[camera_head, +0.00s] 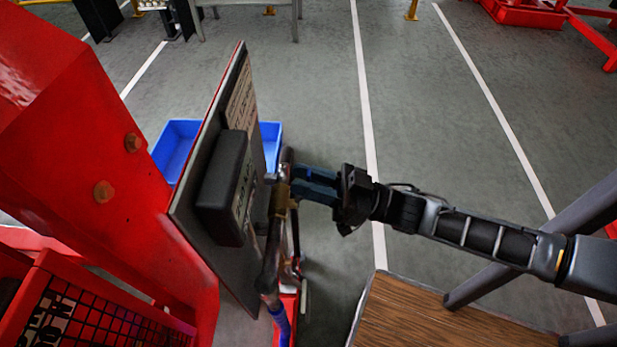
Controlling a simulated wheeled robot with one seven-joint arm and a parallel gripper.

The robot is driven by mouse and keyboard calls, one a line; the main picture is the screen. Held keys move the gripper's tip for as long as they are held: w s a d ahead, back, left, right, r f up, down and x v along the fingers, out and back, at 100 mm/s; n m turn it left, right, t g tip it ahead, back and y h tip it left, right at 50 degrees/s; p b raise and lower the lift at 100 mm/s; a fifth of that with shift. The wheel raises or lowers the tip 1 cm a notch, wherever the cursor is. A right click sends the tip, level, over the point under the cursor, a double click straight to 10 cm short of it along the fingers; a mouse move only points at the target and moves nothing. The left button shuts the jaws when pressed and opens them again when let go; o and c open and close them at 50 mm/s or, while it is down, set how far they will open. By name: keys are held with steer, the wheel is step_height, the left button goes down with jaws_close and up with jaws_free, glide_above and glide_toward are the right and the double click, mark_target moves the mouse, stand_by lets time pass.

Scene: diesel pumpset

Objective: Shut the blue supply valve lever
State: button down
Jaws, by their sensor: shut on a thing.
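My gripper (296,184) reaches in from the right. Its dark blue fingers are closed at a small brass valve (282,198) on an upright pipe, beside the panel's right edge. The valve's lever is mostly hidden between and behind the fingers, so its exact angle cannot be told. The pipe (270,265) runs down from the valve to a blue piece (282,322) near the bottom edge of the view.
A dark upright panel (205,235) with a black box (224,188) stands just left of the valve, close to my gripper. A big red frame (95,140) fills the left. A blue bin (175,145) sits behind the panel. A wooden tabletop (440,320) lies below my arm.

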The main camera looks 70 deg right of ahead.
steer(key=c, duration=1)
jaws_free()
steer(key=v, duration=0.8)
steer(key=shift+b, duration=0.45)
